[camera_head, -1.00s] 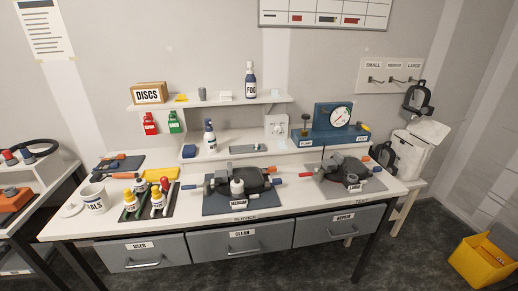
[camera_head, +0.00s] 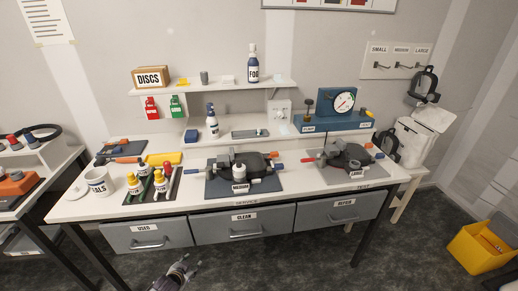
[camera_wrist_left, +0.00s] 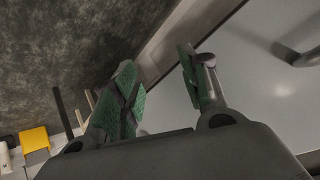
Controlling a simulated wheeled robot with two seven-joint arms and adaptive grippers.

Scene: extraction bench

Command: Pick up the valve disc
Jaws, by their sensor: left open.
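I cannot pick out a valve disc for certain in either view. A cardboard box marked DISCS (camera_head: 152,77) stands on the upper shelf at the left. A shallow grey tray (camera_head: 240,135) with small parts lies on the lower ledge; the parts are too small to name. My left gripper (camera_head: 191,267) is at the bottom of the head view, in front of the drawers and below the bench top. In the left wrist view its green-padded fingers (camera_wrist_left: 158,75) are apart with nothing between them. My right gripper is not in view.
The bench top (camera_head: 340,196) carries two dark regulator-like assemblies on mats, a bottle tray and a white mug (camera_head: 98,184). Grey drawers (camera_head: 248,222) sit under its front edge. A blue gauge stand (camera_head: 332,122) is at the back right. A yellow bin (camera_head: 482,246) stands on the floor.

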